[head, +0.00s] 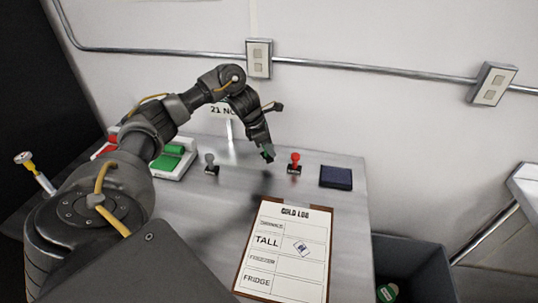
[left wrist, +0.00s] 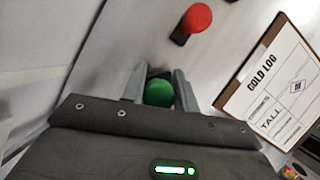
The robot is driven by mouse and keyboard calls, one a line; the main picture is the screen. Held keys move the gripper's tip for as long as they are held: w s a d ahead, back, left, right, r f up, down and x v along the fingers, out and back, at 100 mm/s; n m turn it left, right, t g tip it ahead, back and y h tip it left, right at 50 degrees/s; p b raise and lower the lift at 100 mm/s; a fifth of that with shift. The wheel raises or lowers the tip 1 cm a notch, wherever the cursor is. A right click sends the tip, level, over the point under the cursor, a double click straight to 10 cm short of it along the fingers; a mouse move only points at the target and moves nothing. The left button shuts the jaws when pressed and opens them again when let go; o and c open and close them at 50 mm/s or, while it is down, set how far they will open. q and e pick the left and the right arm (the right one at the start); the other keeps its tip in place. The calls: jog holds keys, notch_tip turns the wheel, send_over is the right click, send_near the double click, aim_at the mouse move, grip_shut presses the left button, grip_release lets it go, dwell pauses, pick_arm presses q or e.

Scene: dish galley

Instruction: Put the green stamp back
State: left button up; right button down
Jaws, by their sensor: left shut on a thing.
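My left gripper (head: 267,153) is shut on the green stamp (left wrist: 158,93), whose round green knob shows between the two fingers in the left wrist view. In the head view the stamp is mostly hidden by the fingers, and it hangs above the metal table, left of the red stamp. The red stamp (head: 294,162) stands upright on the table; it also shows in the left wrist view (left wrist: 197,17). A grey stamp (head: 211,162) stands upright further left. My right gripper is not in view.
A dark ink pad (head: 336,177) lies right of the red stamp. A clipboard (head: 238,288) with a "COLD LOG" sheet lies in front. A white tray (head: 174,174) with red and green pieces is behind my left arm. A grey bin (head: 420,270) stands at the right edge.

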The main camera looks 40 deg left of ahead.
pick_arm(q)
jog(key=shift+a+f, duration=0.15)
jog(key=shift+f, duration=0.1)
notch_tip(320, 180, down, 3)
jog(key=shift+w+a+f+p, duration=0.1)
jog(key=shift+p, duration=0.3)
jog(key=shift+f+b, duration=0.2)
jog(key=shift+b, duration=0.1)
jog(key=o, duration=0.8)
jog(key=shift+r, duration=0.1)
jog(key=shift+r, duration=0.1)
